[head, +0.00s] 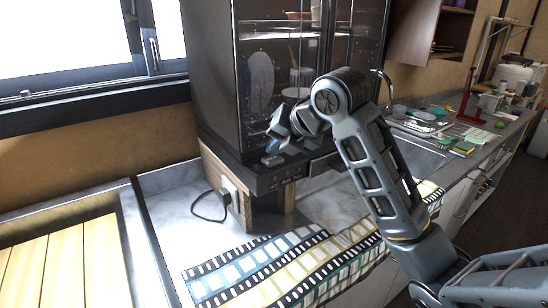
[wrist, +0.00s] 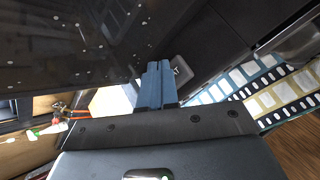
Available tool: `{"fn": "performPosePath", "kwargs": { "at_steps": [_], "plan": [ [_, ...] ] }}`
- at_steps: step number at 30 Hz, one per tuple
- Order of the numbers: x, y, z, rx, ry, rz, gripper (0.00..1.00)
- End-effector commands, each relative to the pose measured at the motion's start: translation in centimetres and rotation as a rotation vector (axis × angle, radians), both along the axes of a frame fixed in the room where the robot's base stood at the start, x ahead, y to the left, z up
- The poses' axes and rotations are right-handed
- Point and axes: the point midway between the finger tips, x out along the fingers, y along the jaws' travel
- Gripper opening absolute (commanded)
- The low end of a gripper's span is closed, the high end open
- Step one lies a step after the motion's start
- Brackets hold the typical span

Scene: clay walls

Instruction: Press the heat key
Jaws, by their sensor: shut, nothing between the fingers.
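A dark glass-fronted cabinet (head: 262,75) stands on a wooden stand on the counter, with dishes inside. Along its lower front runs a dark control strip (head: 284,180) with small pale markings, too small to read; I cannot tell which one is the heat key. My gripper (head: 275,136) is in front of the cabinet's lower part, just above the strip. In the wrist view its blue fingers (wrist: 156,72) are together and empty, close to a dark speckled surface. A small pale square part (wrist: 181,70) shows just right of the fingertips, partly hidden by them.
A filmstrip-patterned mat (head: 290,268) lies on the counter below the cabinet. A black cable (head: 207,212) loops beside the stand. Dishes and a rack (head: 425,118) stand at the right. A window (head: 75,40) is at the left.

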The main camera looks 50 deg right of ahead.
Motion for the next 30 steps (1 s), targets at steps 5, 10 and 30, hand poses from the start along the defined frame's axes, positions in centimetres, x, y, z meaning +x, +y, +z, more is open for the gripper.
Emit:
{"fn": "performPosePath", "kwargs": {
  "at_steps": [5, 10, 30],
  "plan": [
    [0.0, 0.0, -0.2, 0.000, 0.000, 0.000, 0.00],
    [0.0, 0.0, -0.3, 0.000, 0.000, 0.000, 0.00],
    [0.0, 0.0, 0.4, 0.000, 0.001, -0.001, 0.00]
  ]
}}
